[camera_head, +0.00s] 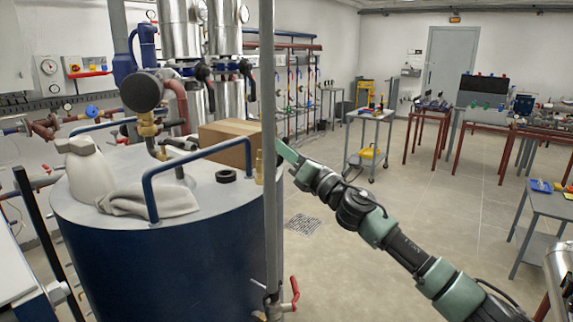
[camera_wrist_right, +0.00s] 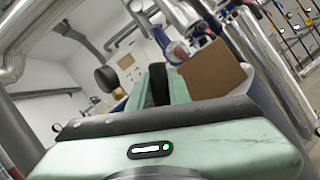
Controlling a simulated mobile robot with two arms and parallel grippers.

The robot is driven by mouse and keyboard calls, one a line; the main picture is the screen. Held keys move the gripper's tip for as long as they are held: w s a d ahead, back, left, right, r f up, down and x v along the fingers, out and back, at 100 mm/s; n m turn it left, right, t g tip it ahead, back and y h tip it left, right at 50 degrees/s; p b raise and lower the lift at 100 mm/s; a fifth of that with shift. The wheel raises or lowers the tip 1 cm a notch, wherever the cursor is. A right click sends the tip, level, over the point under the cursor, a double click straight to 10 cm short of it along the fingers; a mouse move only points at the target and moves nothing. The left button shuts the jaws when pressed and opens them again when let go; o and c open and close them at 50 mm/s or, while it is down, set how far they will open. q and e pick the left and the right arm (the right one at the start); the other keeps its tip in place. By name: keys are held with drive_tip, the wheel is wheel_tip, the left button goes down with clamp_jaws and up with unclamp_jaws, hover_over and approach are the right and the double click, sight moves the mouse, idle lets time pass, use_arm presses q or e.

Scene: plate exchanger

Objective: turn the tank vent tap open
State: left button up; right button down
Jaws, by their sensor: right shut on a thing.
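The blue tank (camera_head: 170,270) stands at the left in the head view, with a pale top. A brass fitting (camera_head: 259,167) stands upright at its right rim, beside a grey vertical pipe. My right gripper (camera_head: 283,150) reaches this rim from the right; the pipe hides its tips. In the right wrist view its green fingers are shut on a black part (camera_wrist_right: 159,84). I cannot tell for sure whether that part is the vent tap's handle, or how far it is turned. My left gripper is not in view.
A red-handled tap (camera_head: 294,292) sits low by the pipe.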

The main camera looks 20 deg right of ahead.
drive_tip(key=shift+s+a+r+n+g+y+b, duration=0.1)
drive_tip(key=shift+s+a+n+g+y+b, duration=0.4)
drive_tip(key=shift+n+b, duration=0.75)
drive_tip(key=shift+s+a+r+n+g+y+b, duration=0.15)
drive_tip(key=shift+a+n+y+b, duration=0.15)
drive_tip(key=shift+n+y+b, duration=0.9)
drive_tip(key=shift+s+a+f+n+g+y+b, duration=0.1)
drive_tip(key=shift+s+a+n+g+y+b, duration=0.25)
drive_tip(key=shift+n+b, duration=0.95)
drive_tip(key=shift+w+a+r+n+p, duration=0.1)
drive_tip(key=shift+n+p, duration=0.35)
drive_tip(key=shift+n, duration=0.1)
drive_tip(key=c, duration=1.3)
unclamp_jaws()
drive_tip(key=shift+r, duration=0.1)
wheel_tip(320, 180, up, 20)
drive_tip(key=p, duration=0.2)
drive_tip(key=shift+p, duration=0.35)
